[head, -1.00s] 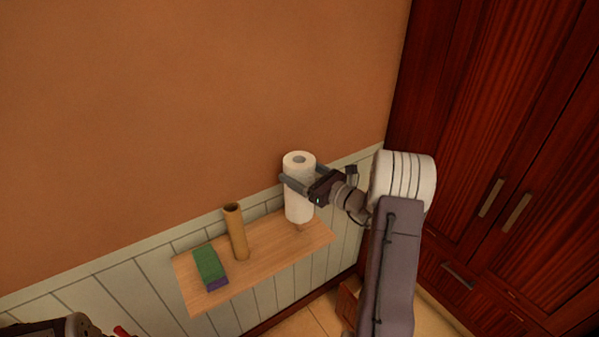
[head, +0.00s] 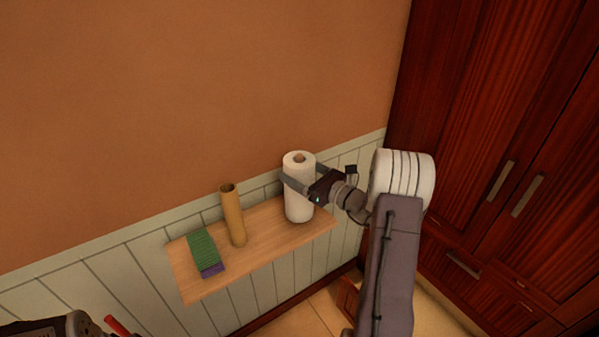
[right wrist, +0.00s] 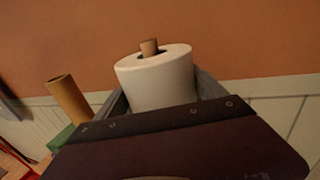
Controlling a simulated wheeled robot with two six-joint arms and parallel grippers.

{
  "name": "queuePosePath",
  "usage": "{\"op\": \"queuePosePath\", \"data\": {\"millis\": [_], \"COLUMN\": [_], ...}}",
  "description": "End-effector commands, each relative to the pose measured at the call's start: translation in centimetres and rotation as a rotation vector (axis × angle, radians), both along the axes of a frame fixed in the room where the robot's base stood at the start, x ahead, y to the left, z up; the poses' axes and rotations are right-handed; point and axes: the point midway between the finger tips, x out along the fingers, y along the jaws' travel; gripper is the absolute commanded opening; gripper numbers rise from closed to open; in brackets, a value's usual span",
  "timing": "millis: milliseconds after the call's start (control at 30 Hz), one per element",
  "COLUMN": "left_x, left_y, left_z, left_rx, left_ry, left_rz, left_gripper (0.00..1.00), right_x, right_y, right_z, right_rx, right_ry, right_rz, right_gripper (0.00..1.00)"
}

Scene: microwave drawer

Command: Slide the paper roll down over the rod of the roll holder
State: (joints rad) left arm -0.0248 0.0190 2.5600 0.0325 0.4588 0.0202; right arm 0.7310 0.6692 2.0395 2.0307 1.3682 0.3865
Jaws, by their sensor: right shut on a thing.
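The white paper roll (head: 298,205) stands upright at the right end of the wooden shelf, and its bottom appears at or very near shelf level. The wooden rod tip (right wrist: 149,47) of the roll holder pokes out of the roll's top hole in the right wrist view, and it also shows in the head view (head: 299,157). The roll is around the rod; the holder's lower part is hidden. My right gripper (head: 299,175) is shut on the roll from the right side, with a finger on each side, as the right wrist view (right wrist: 160,92) also shows. My left gripper's fingers are not in view.
A brown cardboard tube (head: 233,216) stands upright on the shelf (head: 264,245), left of the roll. A green and purple sponge (head: 204,250) lies at the shelf's left end. The wall is close behind. Dark red wooden cabinets (head: 500,120) stand at the right.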

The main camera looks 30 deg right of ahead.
Motion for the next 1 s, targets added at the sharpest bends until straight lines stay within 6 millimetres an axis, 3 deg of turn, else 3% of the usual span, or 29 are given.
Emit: {"op": "queuePosePath", "data": {"millis": [267, 300, 367, 667, 1000], "left_x": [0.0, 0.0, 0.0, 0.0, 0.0], "left_y": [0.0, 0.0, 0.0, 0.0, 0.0], "left_z": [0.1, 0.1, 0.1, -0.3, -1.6], "left_rx": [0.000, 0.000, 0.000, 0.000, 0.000], "left_ry": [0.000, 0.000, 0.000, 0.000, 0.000], "left_rz": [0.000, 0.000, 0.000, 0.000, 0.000], "left_gripper": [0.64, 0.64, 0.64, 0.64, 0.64], "right_x": [0.0, 0.0, 0.0, -0.7, -7.3], "right_y": [0.0, 0.0, 0.0, -0.3, -2.7], "right_z": [0.1, 0.1, 0.1, -0.1, -0.1], "right_rx": [0.000, 0.000, 0.000, 0.000, -0.001], "right_ry": [-0.001, -0.001, -0.001, 0.001, -0.001], "right_rz": [0.000, 0.000, 0.000, -0.002, -0.005], "right_gripper": [0.10, 0.86, 1.00, 1.00, 1.00]}}
